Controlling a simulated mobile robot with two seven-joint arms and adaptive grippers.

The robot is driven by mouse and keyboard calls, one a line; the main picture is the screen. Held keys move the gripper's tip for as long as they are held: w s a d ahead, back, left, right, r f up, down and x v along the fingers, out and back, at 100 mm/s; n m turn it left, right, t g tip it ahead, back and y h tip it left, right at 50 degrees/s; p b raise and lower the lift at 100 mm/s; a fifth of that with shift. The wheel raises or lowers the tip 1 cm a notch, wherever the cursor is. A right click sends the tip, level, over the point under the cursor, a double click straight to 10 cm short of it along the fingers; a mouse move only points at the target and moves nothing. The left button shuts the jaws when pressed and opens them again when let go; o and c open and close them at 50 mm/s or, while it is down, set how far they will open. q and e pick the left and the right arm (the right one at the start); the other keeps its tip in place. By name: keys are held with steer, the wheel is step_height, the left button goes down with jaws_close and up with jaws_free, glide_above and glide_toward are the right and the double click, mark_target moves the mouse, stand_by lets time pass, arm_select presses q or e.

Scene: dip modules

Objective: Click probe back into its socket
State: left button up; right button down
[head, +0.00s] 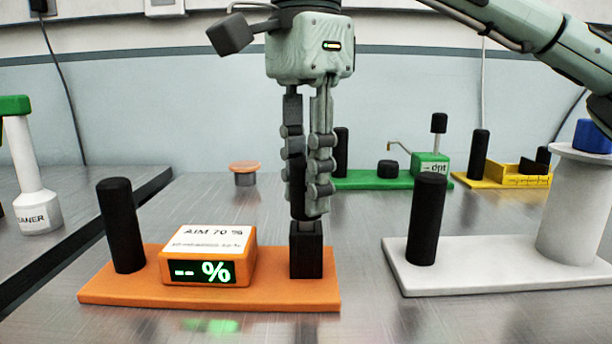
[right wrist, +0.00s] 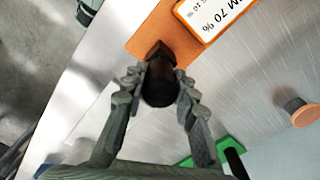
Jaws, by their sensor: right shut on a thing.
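The orange module (head: 150,289) has a display box (head: 208,256) reading "-- %" under an "AIM 70 %" label. A square black socket (head: 306,254) stands at its right end. My right gripper (head: 309,203) points down over the socket, its fingers shut on the black probe (head: 297,207). In the right wrist view, the probe (right wrist: 160,88) sits between both fingers, in line with the socket (right wrist: 159,52). A short grey part shows at the socket's mouth; how deep it goes is hidden. My left gripper is not in view.
A black post (head: 120,225) stands on the module's left end. A white base (head: 480,277) with a post and white column is close on the right. Green (head: 372,183) and yellow (head: 500,183) modules and an orange-topped button (head: 244,168) stand behind.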

steer(key=shift+f, duration=0.5)
stand_by(0.3)
steer(key=c, duration=0.6)
jaws_free()
steer(key=shift+o, duration=0.2)
steer(key=shift+r, duration=0.1)
steer(key=shift+r+p, duration=4.1)
steer(key=shift+r, duration=0.35)
